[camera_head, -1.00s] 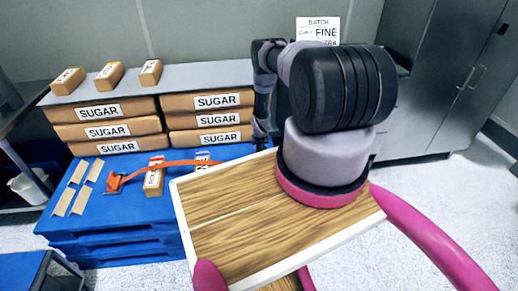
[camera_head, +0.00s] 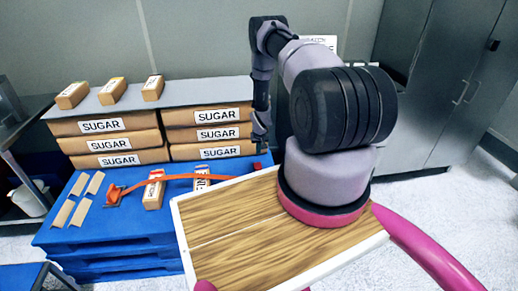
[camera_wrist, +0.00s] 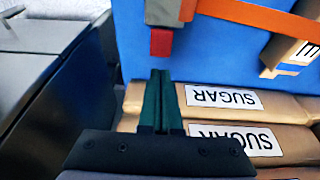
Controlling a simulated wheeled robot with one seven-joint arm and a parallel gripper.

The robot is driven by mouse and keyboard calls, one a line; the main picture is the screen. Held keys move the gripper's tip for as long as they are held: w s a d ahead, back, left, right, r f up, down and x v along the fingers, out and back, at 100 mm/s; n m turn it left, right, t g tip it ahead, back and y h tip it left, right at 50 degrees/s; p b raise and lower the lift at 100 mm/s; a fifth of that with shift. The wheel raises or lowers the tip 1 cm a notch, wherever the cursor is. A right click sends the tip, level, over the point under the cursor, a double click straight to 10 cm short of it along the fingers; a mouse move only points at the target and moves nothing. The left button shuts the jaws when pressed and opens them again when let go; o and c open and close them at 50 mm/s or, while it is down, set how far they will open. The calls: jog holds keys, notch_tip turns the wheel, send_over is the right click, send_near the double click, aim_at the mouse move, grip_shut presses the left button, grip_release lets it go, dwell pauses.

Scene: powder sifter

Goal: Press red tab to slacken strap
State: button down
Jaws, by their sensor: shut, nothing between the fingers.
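A red tab (camera_wrist: 161,43) sits at the end of a grey buckle (camera_wrist: 165,12) in the wrist view. An orange strap (camera_wrist: 262,15) runs off from the buckle to the right. My gripper (camera_wrist: 160,73) is shut and empty, its dark green fingertips just short of the red tab, with a small gap showing in the picture. In the head view the orange strap (camera_head: 180,178) crosses the blue pallet (camera_head: 100,222) and my gripper is at its right end, largely hidden by my arm. An orange-red fitting (camera_head: 113,194) is at the strap's left end.
Stacked sugar sacks (camera_head: 117,140) stand behind the strap, under a grey board (camera_head: 190,92) carrying small packages. Two small packages, one of them this one (camera_head: 153,192), stand by the strap. Grey cabinets (camera_head: 440,90) are at the right. A wooden board (camera_head: 240,240) fills the foreground.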

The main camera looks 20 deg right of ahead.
jog(key=shift+v, duration=1.05)
jog(key=w+a+r+t, duration=0.1)
jog(key=w+a+r, duration=0.1)
jog(key=r, duration=1.4)
jog(key=w+a+r, duration=0.2)
jog(key=r, duration=1.3)
jog(key=s+a+r, duration=0.2)
jog(key=s+r, duration=0.1)
jog(key=r, duration=0.4)
jog(key=s+a+r+m+t, duration=0.1)
jog(key=s+r, duration=0.2)
jog(key=r, duration=0.5)
jog(key=s+a+r, duration=0.2)
jog(key=s+r, duration=0.1)
jog(key=r, duration=0.4)
jog(key=s+a+r+t+y, duration=0.1)
jog(key=s+a+r, duration=0.2)
jog(key=s+r, duration=0.5)
jog(key=s+a+r+y, duration=0.1)
jog(key=s+a+r, duration=0.2)
jog(key=s+r, duration=0.55)
jog(key=s+a+f+y, duration=0.1)
jog(key=s+a, duration=0.2)
jog(key=s, duration=1.1)
jog(key=shift+f+t, duration=0.15)
jog(key=shift+t, duration=0.25)
